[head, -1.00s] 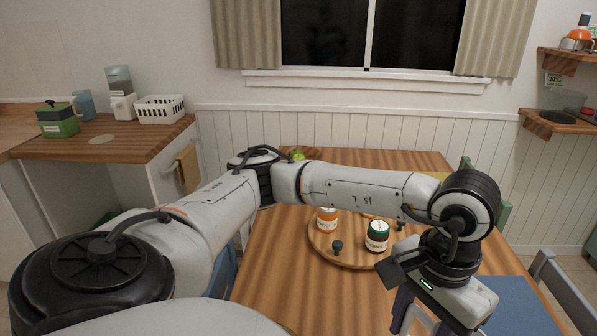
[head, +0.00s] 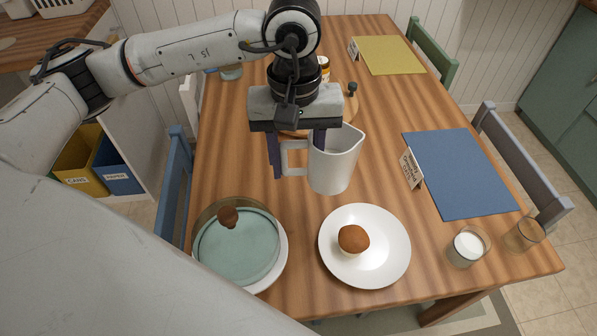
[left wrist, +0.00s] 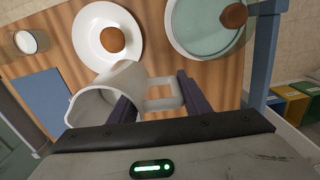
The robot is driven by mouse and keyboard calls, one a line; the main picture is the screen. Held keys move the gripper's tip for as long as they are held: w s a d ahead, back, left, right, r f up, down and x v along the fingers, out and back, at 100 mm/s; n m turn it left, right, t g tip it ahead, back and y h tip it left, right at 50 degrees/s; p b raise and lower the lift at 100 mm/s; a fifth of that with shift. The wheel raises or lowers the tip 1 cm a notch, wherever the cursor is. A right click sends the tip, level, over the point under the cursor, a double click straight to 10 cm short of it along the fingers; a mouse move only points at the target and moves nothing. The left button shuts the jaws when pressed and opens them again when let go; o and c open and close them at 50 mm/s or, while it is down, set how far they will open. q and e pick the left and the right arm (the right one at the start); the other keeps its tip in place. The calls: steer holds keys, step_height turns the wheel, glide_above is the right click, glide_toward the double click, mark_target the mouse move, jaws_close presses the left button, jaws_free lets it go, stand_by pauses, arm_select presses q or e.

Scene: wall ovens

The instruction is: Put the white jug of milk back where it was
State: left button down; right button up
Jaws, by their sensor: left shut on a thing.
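The white jug (head: 337,165) hangs upright from my left gripper (head: 298,158), over the middle of the wooden table. The gripper points down, its fingers on either side of the jug's handle (head: 290,157), shut on it. The jug's spout faces right in the head view. The left wrist view shows the jug (left wrist: 105,88) tilted in the picture, with its handle (left wrist: 162,90) between my left gripper's fingers (left wrist: 158,98). I cannot see whether milk is inside. I cannot tell whether its base touches the table. My right gripper is not in view.
A white plate (head: 335,262) with a muffin (head: 353,239), a lidded teal dish (head: 237,252) and a glass of milk (head: 467,247) stand in front. A blue mat (head: 460,175) lies right, a yellow mat (head: 390,55) behind. A round wooden board (head: 352,106) stands behind the gripper.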

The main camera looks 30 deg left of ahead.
arm_select(q)
steer(key=w+f+n+b, duration=0.15)
steer(key=w+n, duration=0.25)
steer(key=n, duration=0.4)
steer(key=w+a+f+n+b, duration=0.1)
steer(key=w+f+n, duration=0.2)
steer(key=n, duration=0.5)
steer(key=w+f+n+b, duration=0.1)
steer(key=w+f+n, duration=0.1)
steer(key=w+n, duration=0.35)
steer(key=shift+n, duration=0.95)
steer(key=f, duration=0.3)
steer(key=s+f, duration=0.1)
steer(key=f, duration=0.2)
steer(key=s+f+p, duration=0.1)
steer(key=f, duration=0.1)
steer(key=shift+f, duration=0.4)
steer(key=shift+w+a+f, duration=0.1)
steer(key=shift+w+f, duration=0.05)
steer(key=shift+f, duration=0.3)
steer(key=shift+f, duration=0.15)
steer(key=c, duration=1)
jaws_free()
